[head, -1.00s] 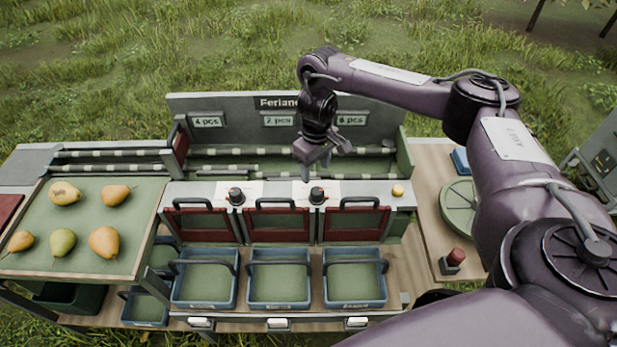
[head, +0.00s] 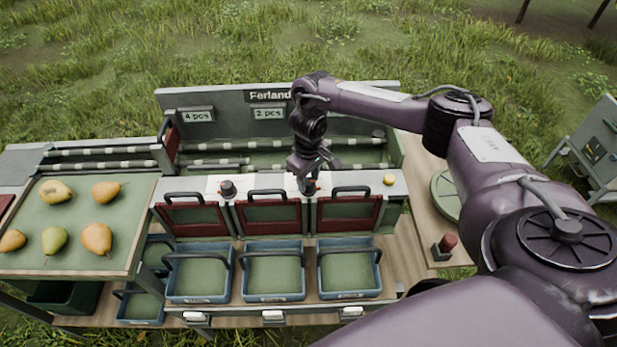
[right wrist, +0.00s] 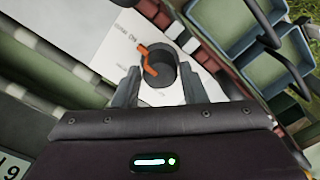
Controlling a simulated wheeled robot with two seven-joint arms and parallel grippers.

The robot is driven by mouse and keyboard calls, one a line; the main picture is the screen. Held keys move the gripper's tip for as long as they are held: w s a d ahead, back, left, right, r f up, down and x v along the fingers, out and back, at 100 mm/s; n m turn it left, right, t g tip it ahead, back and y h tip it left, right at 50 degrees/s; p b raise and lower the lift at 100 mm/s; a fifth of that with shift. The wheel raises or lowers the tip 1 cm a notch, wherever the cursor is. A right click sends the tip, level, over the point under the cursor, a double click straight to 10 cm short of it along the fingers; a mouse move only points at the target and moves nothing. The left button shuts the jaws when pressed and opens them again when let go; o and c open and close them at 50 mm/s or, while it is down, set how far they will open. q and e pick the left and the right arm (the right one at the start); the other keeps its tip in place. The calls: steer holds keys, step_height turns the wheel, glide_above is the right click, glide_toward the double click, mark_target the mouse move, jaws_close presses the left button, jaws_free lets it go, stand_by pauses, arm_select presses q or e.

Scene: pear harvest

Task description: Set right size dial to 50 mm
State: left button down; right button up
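The right size dial is a dark round knob with an orange pointer; it shows in the right wrist view (right wrist: 160,72) on a white printed plate (right wrist: 118,45). The print is too small to read. In the head view my right gripper (head: 311,176) is right over this dial and hides most of it. In the right wrist view the two fingers of my right gripper (right wrist: 159,86) stand open on either side of the dial, with a gap visible at each side. The left size dial (head: 227,188) stands free. My left gripper is out of view.
Below the dials are red-framed gates (head: 269,213) with black handles and blue bins (head: 274,297). A yellow button (head: 389,180) is right of the dial. A tray (head: 75,262) with several pears is at left. A red button (head: 447,243) is at right.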

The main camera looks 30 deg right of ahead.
steer(key=c, duration=0.4)
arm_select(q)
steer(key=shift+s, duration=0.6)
arm_select(e)
steer(key=shift+c, duration=0.6)
